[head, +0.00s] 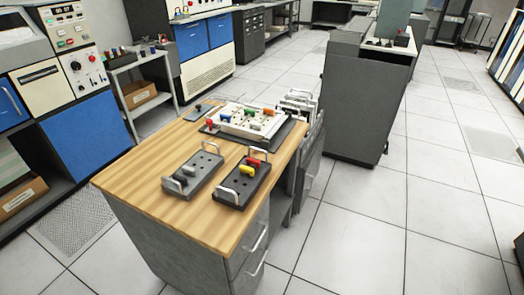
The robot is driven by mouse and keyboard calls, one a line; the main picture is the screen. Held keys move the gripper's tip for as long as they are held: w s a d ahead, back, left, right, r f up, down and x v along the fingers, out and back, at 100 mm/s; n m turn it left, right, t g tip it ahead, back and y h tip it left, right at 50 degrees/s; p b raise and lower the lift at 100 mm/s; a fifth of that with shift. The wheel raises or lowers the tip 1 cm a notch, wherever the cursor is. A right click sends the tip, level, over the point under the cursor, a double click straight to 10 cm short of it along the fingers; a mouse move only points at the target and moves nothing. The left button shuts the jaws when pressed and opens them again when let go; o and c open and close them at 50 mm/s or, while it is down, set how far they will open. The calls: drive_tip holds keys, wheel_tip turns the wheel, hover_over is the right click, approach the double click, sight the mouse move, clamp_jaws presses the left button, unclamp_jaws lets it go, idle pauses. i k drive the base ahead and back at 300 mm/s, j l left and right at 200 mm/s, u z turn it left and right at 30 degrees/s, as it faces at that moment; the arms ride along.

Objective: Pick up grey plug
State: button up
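A light grey plug (189,171) sits on a grey tray with holes and wire handles (205,171), near the front left of the wooden desk top. A darker plug, its colour hard to tell, lies just in front of it on the same tray. A black tray (236,185) to the right carries red and yellow plugs. A pale board (232,124) behind holds several coloured plugs, some maybe grey but too small to tell. My gripper does not show in this view.
The wooden desk top (130,178) is bare at its left and front edges. A grey cabinet (357,105) stands behind to the right, with tiled floor (360,240) open in front. A trolley (135,85) and blue-panelled machines (75,132) stand on the left.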

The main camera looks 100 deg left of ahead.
sight(186, 169)
drive_tip(key=u, duration=2.85)
